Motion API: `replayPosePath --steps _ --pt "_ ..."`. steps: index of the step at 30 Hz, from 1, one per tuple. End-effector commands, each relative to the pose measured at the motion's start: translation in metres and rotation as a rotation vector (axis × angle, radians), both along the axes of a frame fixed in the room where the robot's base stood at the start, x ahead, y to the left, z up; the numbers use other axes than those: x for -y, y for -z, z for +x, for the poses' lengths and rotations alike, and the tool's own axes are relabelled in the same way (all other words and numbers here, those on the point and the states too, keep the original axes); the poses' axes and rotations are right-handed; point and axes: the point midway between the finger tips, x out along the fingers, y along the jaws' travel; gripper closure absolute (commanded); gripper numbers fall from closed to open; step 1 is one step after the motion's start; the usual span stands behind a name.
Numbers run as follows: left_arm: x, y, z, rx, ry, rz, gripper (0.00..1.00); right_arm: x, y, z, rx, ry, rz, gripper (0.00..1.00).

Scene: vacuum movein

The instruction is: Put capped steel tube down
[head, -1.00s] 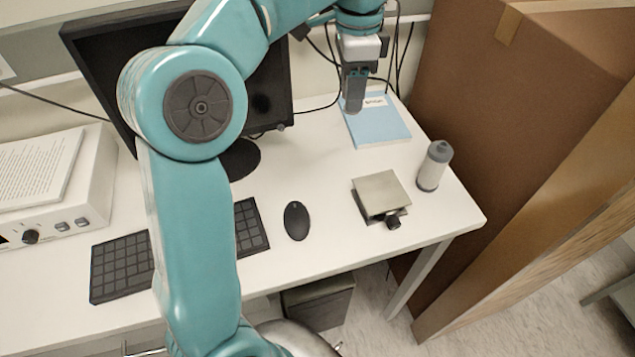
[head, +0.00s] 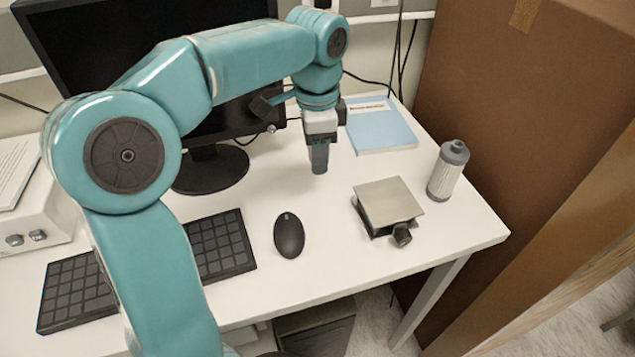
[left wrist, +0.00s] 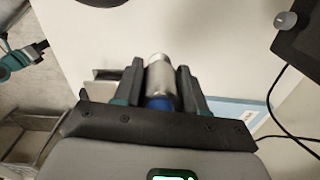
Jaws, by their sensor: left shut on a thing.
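My left gripper (head: 319,160) is above the white desk, in front of the monitor and left of the blue book. In the left wrist view the gripper (left wrist: 160,88) is shut on the capped steel tube (left wrist: 158,76), a shiny metal cylinder with a blue part near the palm. The tube sits between the two dark fingers. In the head view I cannot clearly make out the tube from the fingers, nor tell whether its lower end touches the desk. My right gripper is not in view.
A blue book (head: 378,128), a grey jack stand (head: 389,203), a grey-capped bottle (head: 447,170), a mouse (head: 289,236) and a keyboard (head: 222,246) lie around the desk (head: 340,262). The monitor (head: 60,45) is behind my arm. Desk around the gripper is clear.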

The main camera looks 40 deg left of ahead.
Motion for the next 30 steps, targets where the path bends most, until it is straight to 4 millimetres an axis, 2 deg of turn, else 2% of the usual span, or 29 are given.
replayPosePath --steps 1,7,14,27,28,30 --pt "-0.001 0.012 0.0 -0.004 -0.002 0.0 0.95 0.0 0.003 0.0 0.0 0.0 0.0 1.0" --pt "-0.002 0.032 0.001 -0.001 -0.003 0.0 0.95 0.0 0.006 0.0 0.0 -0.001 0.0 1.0" --pt "-0.003 0.067 0.002 -0.001 -0.003 0.0 0.95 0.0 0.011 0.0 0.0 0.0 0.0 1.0" --pt "-0.002 0.075 0.002 0.0 -0.003 0.0 0.95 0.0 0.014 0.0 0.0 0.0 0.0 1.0" --pt "-0.002 0.075 0.002 0.0 -0.002 0.0 0.56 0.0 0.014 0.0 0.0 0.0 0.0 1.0" --pt "-0.002 0.074 0.002 0.0 -0.002 0.0 0.34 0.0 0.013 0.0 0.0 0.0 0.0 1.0"
